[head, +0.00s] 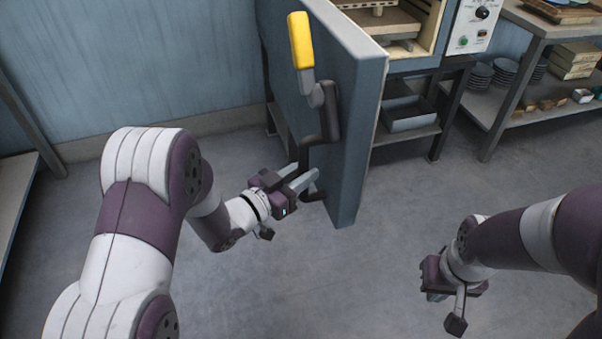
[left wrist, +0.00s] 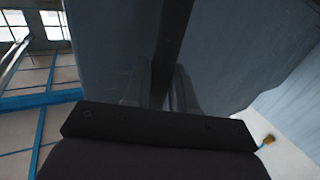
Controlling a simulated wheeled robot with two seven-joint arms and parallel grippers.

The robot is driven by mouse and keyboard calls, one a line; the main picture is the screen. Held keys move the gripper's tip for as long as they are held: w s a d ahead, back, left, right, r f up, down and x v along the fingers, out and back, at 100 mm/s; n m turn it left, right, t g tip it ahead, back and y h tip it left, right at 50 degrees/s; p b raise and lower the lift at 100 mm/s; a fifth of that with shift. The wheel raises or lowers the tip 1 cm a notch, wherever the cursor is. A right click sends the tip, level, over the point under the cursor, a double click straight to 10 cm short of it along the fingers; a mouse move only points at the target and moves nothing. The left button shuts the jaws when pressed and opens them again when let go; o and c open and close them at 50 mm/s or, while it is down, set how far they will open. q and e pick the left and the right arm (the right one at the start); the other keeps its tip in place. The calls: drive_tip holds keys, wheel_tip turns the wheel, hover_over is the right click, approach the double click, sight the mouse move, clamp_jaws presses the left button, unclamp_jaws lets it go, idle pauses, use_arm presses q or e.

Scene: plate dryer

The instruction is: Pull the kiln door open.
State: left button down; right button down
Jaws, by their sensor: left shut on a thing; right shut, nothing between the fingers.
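The kiln door (head: 352,135) is a thick blue-grey panel standing swung outward, with the kiln's opening (head: 408,22) showing beyond it. A latch lever with a yellow grip (head: 301,40) is on the door's outer face, above a black bar handle (head: 304,153). My left gripper (head: 307,178) is shut on the black handle. In the left wrist view the handle is a dark bar (left wrist: 172,45) between the fingers, with the door face behind it. My right gripper (head: 436,293) is shut and empty at the lower right, away from the door.
A control panel (head: 474,24) is at the kiln's right. A stand with a grey bin (head: 409,115) is below the kiln. A shelf (head: 505,105) with stacked plates is at the far right. Another shelf edge (head: 18,190) is at the left. The floor (head: 380,230) is clear.

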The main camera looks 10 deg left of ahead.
use_arm(q)
drive_tip(key=c, duration=1.3)
unclamp_jaws()
drive_tip(key=shift+w+a+r, duration=0.1)
drive_tip(key=shift+w+r, duration=0.05)
drive_tip(key=shift+r, duration=0.1)
drive_tip(key=shift+c, duration=0.2)
drive_tip(key=o, duration=0.3)
drive_tip(key=shift+w, duration=0.1)
drive_tip(key=shift+o, duration=0.2)
drive_tip(key=shift+w+f, duration=0.1)
drive_tip(key=shift+f, duration=0.1)
drive_tip(key=shift+s+a, duration=0.15)
drive_tip(key=shift+s, duration=0.2)
drive_tip(key=p+v, duration=0.1)
drive_tip(key=v, duration=1.1)
drive_tip(key=shift+f, duration=0.1)
